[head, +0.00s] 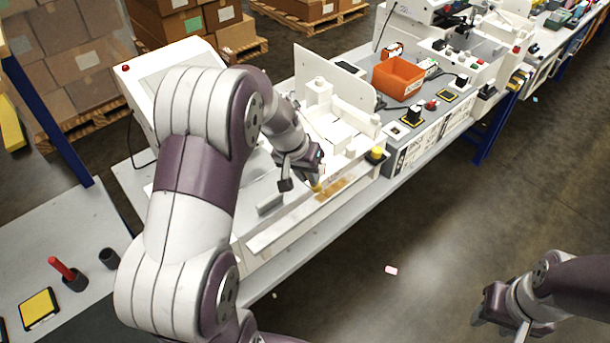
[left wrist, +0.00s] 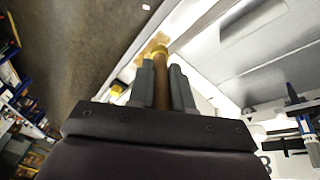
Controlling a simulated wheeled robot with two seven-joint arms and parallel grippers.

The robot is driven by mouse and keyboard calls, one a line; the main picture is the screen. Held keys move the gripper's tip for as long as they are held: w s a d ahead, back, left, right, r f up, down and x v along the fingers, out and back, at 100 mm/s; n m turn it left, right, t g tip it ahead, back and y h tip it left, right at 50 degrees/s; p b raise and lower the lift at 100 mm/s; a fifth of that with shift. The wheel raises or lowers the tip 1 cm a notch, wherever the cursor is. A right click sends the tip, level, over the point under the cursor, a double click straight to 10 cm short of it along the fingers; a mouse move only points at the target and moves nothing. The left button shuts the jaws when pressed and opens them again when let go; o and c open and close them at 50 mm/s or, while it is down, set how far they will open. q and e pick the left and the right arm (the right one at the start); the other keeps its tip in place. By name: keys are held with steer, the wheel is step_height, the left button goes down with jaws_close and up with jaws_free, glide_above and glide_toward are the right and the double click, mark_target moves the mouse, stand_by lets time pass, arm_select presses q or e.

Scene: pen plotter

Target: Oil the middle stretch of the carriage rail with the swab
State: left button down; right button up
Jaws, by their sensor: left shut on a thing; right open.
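The carriage rail (head: 290,222) is a long pale strip along the front of the white plotter, and it also crosses the top of the left wrist view (left wrist: 188,20). An amber, wet-looking patch (head: 332,188) lies on part of it. My left gripper (head: 303,178) is over the rail, shut on the swab. The swab (left wrist: 161,75) has a brown stick and a yellow tip, which points at the rail beside the amber patch (left wrist: 152,45). I cannot tell whether the tip touches. My right gripper (head: 503,318) is open and empty, away from the bench at lower right.
A dark pot with a yellow top (head: 376,154) stands at the rail's right end. A grey block (head: 270,204) lies behind the rail. An orange bin (head: 398,77) and small devices fill the bench further right. The floor in front is mostly clear.

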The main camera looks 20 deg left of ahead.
arm_select(q)
steer(key=v, duration=0.1)
steer(key=p+v, duration=0.1)
steer(key=v, duration=0.1)
steer(key=shift+w+d+r+p, duration=0.1)
steer(key=shift+w+d+p, duration=0.05)
steer(key=shift+w+p, duration=0.2)
steer(key=shift+r+p, duration=0.35)
